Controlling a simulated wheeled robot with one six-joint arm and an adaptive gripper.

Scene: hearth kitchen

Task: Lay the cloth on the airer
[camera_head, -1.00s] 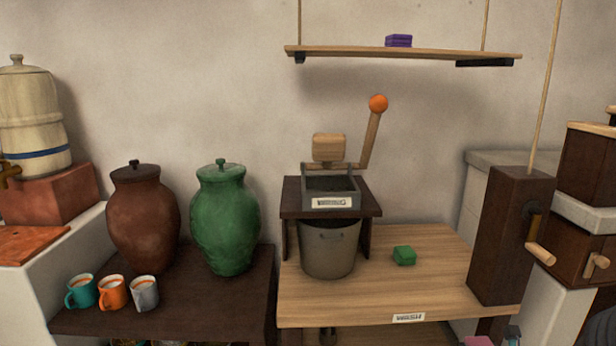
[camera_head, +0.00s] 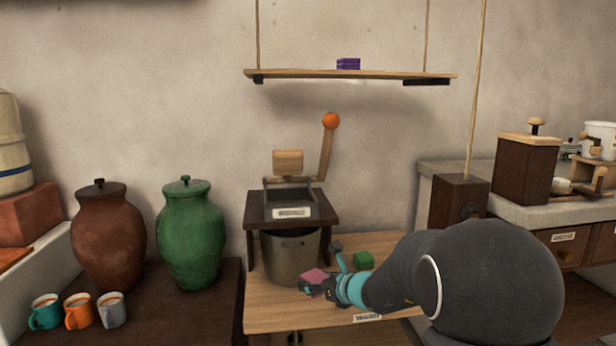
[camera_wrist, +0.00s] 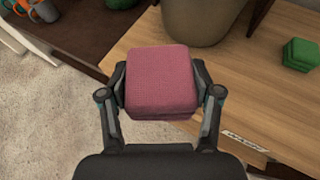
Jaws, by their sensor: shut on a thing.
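My gripper (camera_head: 322,271) is shut on a folded pink cloth (camera_head: 315,277), held in front of the wooden table near the bucket. In the wrist view, the cloth (camera_wrist: 160,80) sits flat between the two fingers, over the table's front edge. A hanging wooden shelf (camera_head: 300,74), which looks like the airer, is on cords high against the wall, well above my gripper. A folded purple cloth (camera_head: 348,63) lies on it, with bare board to both sides. A folded green cloth (camera_head: 363,260) lies on the wooden table (camera_head: 275,315).
A hand mill with an orange-knobbed crank (camera_head: 331,121) stands above a grey bucket (camera_head: 290,255), below the shelf. Brown (camera_head: 108,235) and green (camera_head: 190,235) jars and several mugs (camera_head: 78,311) are left. A dark winch post (camera_head: 457,203) with a cord stands right.

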